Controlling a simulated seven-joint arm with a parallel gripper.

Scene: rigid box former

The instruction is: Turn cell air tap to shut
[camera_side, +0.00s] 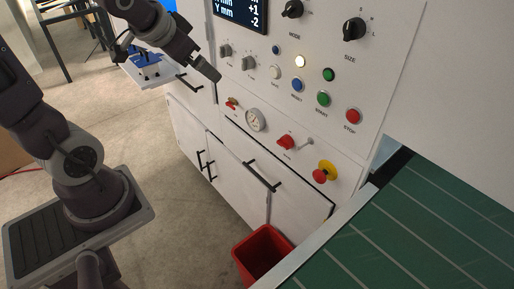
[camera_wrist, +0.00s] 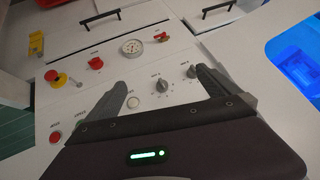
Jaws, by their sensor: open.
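The air tap appears to be the small fitting with a red handle and a brass-coloured body (camera_side: 232,103), just left of the round gauge (camera_side: 255,119) on the white panel. In the wrist view the tap (camera_wrist: 161,36) is right of the gauge (camera_wrist: 132,46), beyond my fingertips. Its handle angle is too small to read surely. My gripper (camera_side: 218,78) is in front of the panel, above and left of the tap, apart from it. In the wrist view my gripper (camera_wrist: 161,79) has its two dark fingers spread with nothing between them.
A red rotary knob (camera_side: 286,142) sits right of the gauge, then a red-and-yellow emergency button (camera_side: 325,171). Grey selector knobs (camera_side: 248,63) and coloured push buttons (camera_side: 323,98) are close to my gripper. A red bin (camera_side: 262,255) and green conveyor (camera_side: 440,220) are lower right.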

